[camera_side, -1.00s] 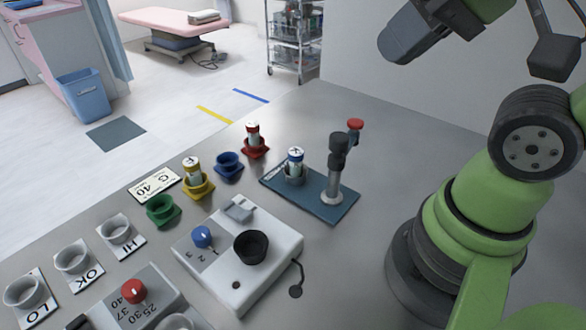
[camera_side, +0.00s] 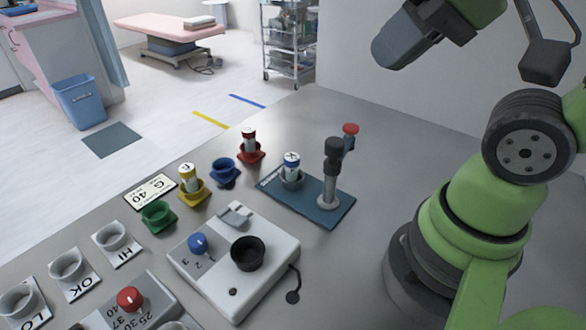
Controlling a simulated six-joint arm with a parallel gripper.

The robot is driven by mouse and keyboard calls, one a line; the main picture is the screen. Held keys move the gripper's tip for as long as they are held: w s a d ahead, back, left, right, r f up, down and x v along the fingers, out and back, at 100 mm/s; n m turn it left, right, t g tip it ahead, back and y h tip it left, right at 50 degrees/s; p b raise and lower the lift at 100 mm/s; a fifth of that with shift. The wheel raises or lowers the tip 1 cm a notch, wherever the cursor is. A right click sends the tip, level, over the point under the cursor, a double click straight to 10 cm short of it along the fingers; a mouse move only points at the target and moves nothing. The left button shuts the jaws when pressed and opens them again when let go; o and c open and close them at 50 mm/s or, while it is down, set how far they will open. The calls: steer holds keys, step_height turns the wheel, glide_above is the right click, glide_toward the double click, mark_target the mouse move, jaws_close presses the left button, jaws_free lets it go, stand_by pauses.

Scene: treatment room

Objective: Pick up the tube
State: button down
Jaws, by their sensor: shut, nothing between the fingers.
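Which one the task means cannot be told. My gripper (camera_side: 390,52) is at the top right, high above the table and apart from all the tubes. It is shut and holds nothing.
Blue (camera_side: 226,171) and green (camera_side: 158,216) holders stand empty. A white box (camera_side: 233,265) with a black cup is nearer. White cups marked HI, OK and LO stand left. The table's back right is clear.

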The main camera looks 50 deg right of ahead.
steer(key=c, duration=0.7)
jaws_free()
steer(key=n+g+h, duration=0.3)
steer(key=n+g, duration=0.3)
steer(key=n, duration=2.6)
glide_above(292, 157)
steer(key=s, duration=0.2)
step_height(292, 157, down, 17)
steer(key=shift+n, duration=0.6)
steer(key=f, duration=0.2)
steer(key=w+f, duration=0.1)
steer(key=f, duration=0.1)
steer(key=shift+a+f, duration=0.15)
steer(key=shift+f, duration=0.25)
steer(key=shift+w+d+f, duration=0.1)
steer(key=shift+w+f, duration=0.1)
steer(key=shift+f, duration=0.75)
steer(key=shift+w+d+f, duration=0.1)
steer(key=shift+w+f, duration=0.15)
steer(key=shift+f, duration=0.75)
steer(key=shift+w+d+f, duration=0.1)
steer(key=shift+w+f, duration=0.1)
steer(key=shift+f, duration=0.75)
